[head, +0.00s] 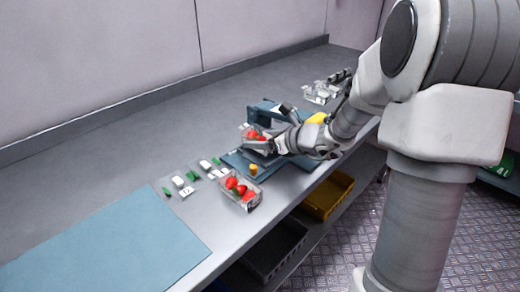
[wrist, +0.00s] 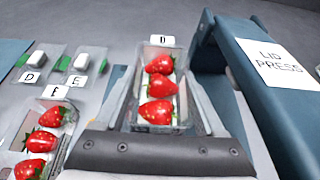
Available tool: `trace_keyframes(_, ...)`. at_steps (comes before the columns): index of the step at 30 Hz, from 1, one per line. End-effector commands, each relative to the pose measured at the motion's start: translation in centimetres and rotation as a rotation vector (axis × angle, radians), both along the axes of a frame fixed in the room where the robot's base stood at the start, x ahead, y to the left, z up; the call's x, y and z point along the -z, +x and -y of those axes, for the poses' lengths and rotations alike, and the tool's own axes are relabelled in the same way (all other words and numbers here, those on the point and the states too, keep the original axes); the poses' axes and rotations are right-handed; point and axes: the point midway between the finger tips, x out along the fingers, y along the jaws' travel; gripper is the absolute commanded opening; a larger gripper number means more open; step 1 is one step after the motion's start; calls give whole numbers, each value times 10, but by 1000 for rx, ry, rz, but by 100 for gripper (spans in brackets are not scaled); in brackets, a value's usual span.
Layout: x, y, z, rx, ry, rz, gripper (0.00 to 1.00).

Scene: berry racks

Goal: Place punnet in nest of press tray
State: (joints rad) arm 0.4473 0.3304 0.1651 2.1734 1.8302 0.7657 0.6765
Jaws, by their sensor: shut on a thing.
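My gripper (head: 268,143) is shut on a clear punnet of red strawberries (head: 254,134). The wrist view shows this punnet (wrist: 159,92) between the fingers, with a white "D" label on its far rim. In the head view it is beside the blue lid press (head: 264,108), above or at the blue press tray (head: 237,160). I cannot tell whether it touches the tray. The nest is hidden by the punnet and gripper. The wrist view shows the press (wrist: 265,80), labelled "LID PRESS", just right of the punnet.
A second strawberry punnet (head: 241,191) stands at the bench's front edge, left of the tray. Small clear trays with white and green pieces (head: 185,183) lie behind it. A blue mat (head: 100,242) lies at left. A yellow bin (head: 328,196) and black bin (head: 275,250) are below.

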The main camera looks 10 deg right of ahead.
Motion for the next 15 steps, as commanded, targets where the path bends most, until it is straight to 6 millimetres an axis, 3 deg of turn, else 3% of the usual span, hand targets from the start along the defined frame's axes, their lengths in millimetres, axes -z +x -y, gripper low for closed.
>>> trace_keyframes(3, 22, 0, 0, 1, 3, -3, 11)
trace_keyframes(15, 27, 0, 0, 0, 1, -1, 11)
